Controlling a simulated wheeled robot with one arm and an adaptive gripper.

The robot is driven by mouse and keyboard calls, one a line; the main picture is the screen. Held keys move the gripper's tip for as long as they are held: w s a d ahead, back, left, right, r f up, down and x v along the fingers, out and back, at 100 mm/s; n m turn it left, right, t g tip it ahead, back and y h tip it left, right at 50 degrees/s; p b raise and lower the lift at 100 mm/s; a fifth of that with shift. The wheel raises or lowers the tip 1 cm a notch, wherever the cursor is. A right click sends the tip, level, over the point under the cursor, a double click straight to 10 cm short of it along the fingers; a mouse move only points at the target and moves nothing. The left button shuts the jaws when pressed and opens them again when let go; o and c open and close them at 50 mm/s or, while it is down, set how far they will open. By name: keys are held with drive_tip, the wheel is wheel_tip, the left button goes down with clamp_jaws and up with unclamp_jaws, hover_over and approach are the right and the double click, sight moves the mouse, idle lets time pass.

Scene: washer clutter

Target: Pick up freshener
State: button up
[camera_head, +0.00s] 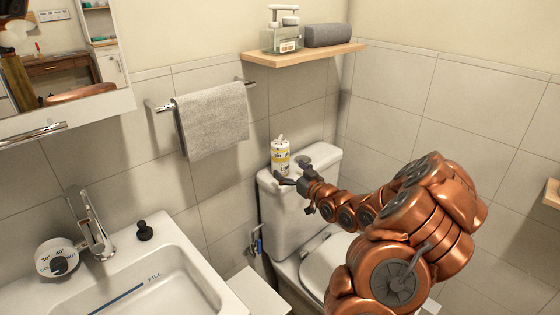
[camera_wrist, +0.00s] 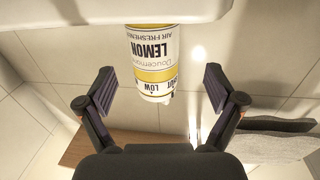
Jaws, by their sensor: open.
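The freshener (camera_head: 280,157) is a white and yellow can standing upright on the toilet tank (camera_head: 331,156) in the head view. In the wrist view the freshener (camera_wrist: 153,60) appears upside down, with "LEMON" and "AIR FRESHENER" on its label. My gripper (camera_head: 294,172) is at the tank top, right beside the can. In the wrist view my gripper (camera_wrist: 159,88) is open, with one finger to each side of the can's line and visible gaps on both sides. The can's lower part is partly hidden by the gripper in the head view.
A grey towel (camera_head: 213,122) hangs on a rail to the left. A sink (camera_head: 200,275) is at lower left.

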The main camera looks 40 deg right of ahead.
sight(285, 163)
drive_tip(key=shift+w+d+r+p, duration=0.2)
drive_tip(key=shift+w+p, duration=0.1)
drive_tip(key=shift+w, duration=0.8)
drive_tip(key=shift+w+d+r+p, duration=0.15)
drive_tip(key=shift+w+p, duration=0.1)
drive_tip(key=shift+w, duration=0.85)
drive_tip(key=shift+w+f, duration=0.2)
drive_tip(key=shift+w, duration=0.7)
drive_tip(key=shift+c, duration=0.3)
drive_tip(key=c, duration=1.3)
